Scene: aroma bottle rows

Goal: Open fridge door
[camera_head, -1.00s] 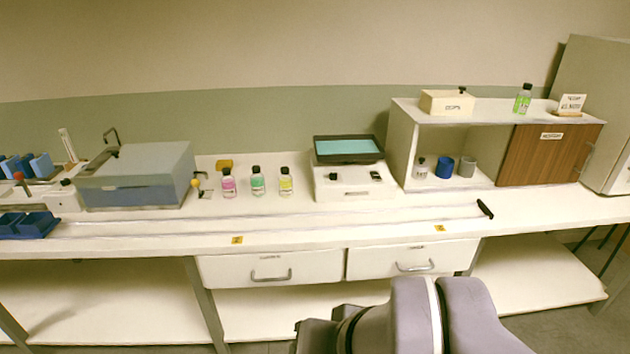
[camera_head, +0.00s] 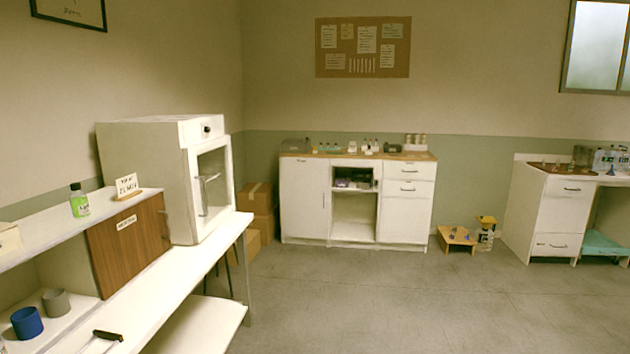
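A white fridge-like cabinet (camera_head: 145,160) stands on the left bench, at the left of the head view. Its door (camera_head: 226,195) has a glass panel and faces right. The door looks shut, flush with the cabinet. A vertical bar handle (camera_head: 205,194) is on the door's near side. A dark round knob or lock (camera_head: 207,129) sits above the glass. My gripper is not in view.
The white bench (camera_head: 196,268) carries a shelf unit with a brown sliding door (camera_head: 130,244), a green bottle (camera_head: 79,201) and a sign (camera_head: 127,186). Cardboard boxes (camera_head: 257,199) stand behind the cabinet. The grey floor (camera_head: 370,300) is largely clear.

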